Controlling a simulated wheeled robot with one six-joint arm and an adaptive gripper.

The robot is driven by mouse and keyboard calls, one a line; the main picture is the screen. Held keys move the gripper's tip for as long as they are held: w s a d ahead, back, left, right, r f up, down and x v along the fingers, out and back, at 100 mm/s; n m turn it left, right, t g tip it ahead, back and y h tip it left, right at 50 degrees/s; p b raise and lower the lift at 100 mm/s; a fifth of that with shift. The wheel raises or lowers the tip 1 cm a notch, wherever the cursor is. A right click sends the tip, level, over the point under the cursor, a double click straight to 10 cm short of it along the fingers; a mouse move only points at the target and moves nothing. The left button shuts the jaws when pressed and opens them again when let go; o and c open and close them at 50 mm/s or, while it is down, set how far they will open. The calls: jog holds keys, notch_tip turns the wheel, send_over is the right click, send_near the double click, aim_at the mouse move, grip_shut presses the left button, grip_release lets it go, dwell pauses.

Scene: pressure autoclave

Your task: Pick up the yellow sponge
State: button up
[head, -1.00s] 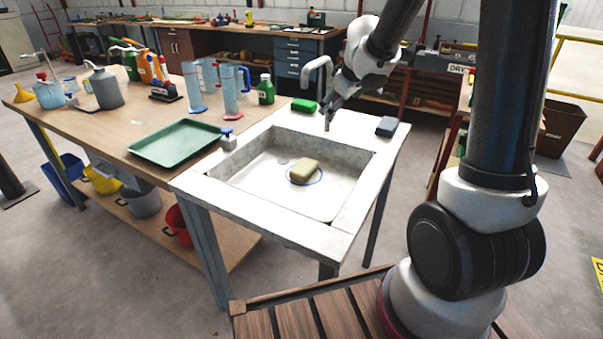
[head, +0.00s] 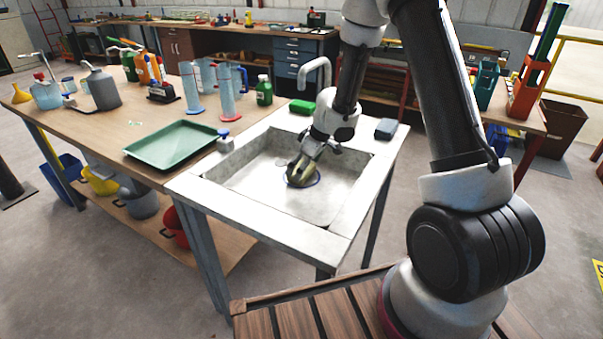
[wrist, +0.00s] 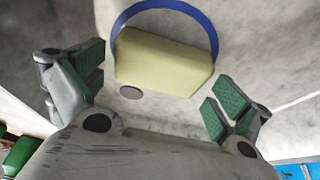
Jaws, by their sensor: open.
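The yellow sponge (wrist: 165,62) lies in the sink basin (head: 240,175), on a blue-rimmed round thing (wrist: 205,22), perhaps a plate. In the head view my gripper (head: 301,172) is down inside the basin and covers most of the sponge. In the wrist view my gripper (wrist: 158,84) is open. One green-padded finger is on each side of the sponge, with a gap between each pad and the sponge. I cannot tell the exact height of the fingertips above the basin floor.
A green sponge (head: 302,107) and a dark blue-grey block (head: 386,129) lie on the sink's back rim, near the faucet (head: 318,72). A green tray (head: 172,144) and several bottles and cylinders stand on the workbench to the left. The basin walls surround my gripper.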

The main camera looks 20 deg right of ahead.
jog(key=shift+w+a+f, duration=0.2)
jog(key=shift+f, duration=0.4)
jog(key=c, duration=0.6)
jog(key=shift+r, duration=0.1)
jog(key=shift+r, duration=4.95)
